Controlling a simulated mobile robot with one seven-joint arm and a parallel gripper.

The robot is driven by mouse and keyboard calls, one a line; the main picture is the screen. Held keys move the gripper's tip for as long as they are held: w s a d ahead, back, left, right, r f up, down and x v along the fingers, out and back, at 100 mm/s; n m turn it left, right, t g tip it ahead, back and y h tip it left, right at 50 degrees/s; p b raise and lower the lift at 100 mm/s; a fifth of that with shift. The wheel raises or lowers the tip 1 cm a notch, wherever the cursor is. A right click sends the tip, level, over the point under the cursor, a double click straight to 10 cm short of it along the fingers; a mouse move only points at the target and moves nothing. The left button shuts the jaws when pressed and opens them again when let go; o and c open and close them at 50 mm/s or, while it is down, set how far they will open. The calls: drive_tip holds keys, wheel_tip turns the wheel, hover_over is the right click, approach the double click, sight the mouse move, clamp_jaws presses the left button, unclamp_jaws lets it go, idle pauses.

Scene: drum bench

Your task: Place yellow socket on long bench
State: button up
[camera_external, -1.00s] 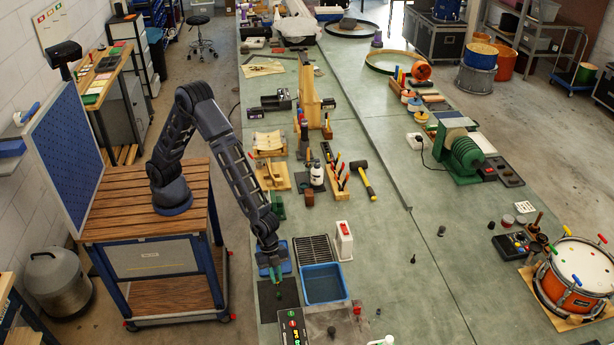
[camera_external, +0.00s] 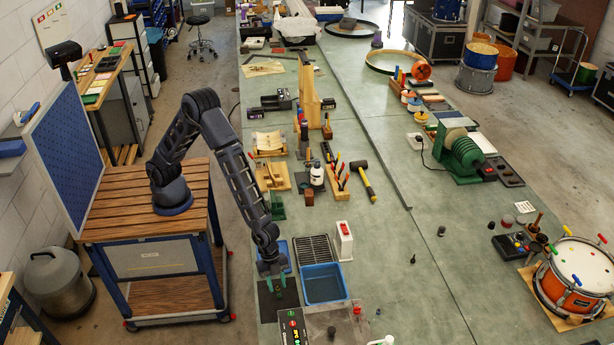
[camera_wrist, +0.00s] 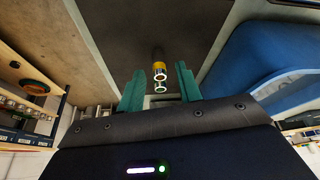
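The yellow socket (camera_wrist: 159,70) shows in the wrist view as a small yellow and silver cylinder on a dark mat (camera_wrist: 135,37). It appears in the gap between the green fingertips of my gripper (camera_wrist: 160,70), with space on both sides. I cannot tell how far it is below the fingertips. In the external view my gripper (camera_external: 273,279) is over the dark mat (camera_external: 287,299) on the long bench (camera_external: 380,265), and the socket cannot be made out there. My gripper is open and empty.
A blue tray (camera_external: 323,284) stands just right of my gripper, with a black slotted rack (camera_external: 313,249) behind it. A white and red box (camera_external: 343,240) is close by. A labelled device (camera_external: 293,327) lies in front of the mat. The bench's middle is mostly clear.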

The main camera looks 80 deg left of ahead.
drive_tip(key=v, duration=1.3)
drive_tip(key=a+r+n+t+y, duration=0.1)
drive_tip(key=a+r+n, duration=0.1)
drive_tip(key=a+r, duration=0.6)
drive_tip(key=a+r+n+t, duration=0.1)
drive_tip(key=a+r+n, duration=0.15)
drive_tip(key=a, duration=0.95)
drive_tip(key=a+r+n+y, duration=0.1)
drive_tip(key=a+r+n, duration=0.1)
drive_tip(key=a+r, duration=0.6)
drive_tip(key=s+a+r+n+y, duration=0.1)
drive_tip(key=s+a+n, duration=0.3)
drive_tip(key=s+a, duration=0.5)
drive_tip(key=s+a+r+n+t+y, duration=0.1)
drive_tip(key=s+a+n, duration=0.3)
drive_tip(key=s+a, duration=0.5)
drive_tip(key=a, duration=0.7)
drive_tip(key=shift+s+a+r, duration=0.15)
drive_tip(key=shift+s+a, duration=0.05)
drive_tip(key=shift+s, duration=0.15)
drive_tip(key=shift+o, duration=0.5)
drive_tip(key=shift+s+a+n, duration=0.25)
drive_tip(key=shift+s+a, duration=0.05)
drive_tip(key=shift+s, duration=0.15)
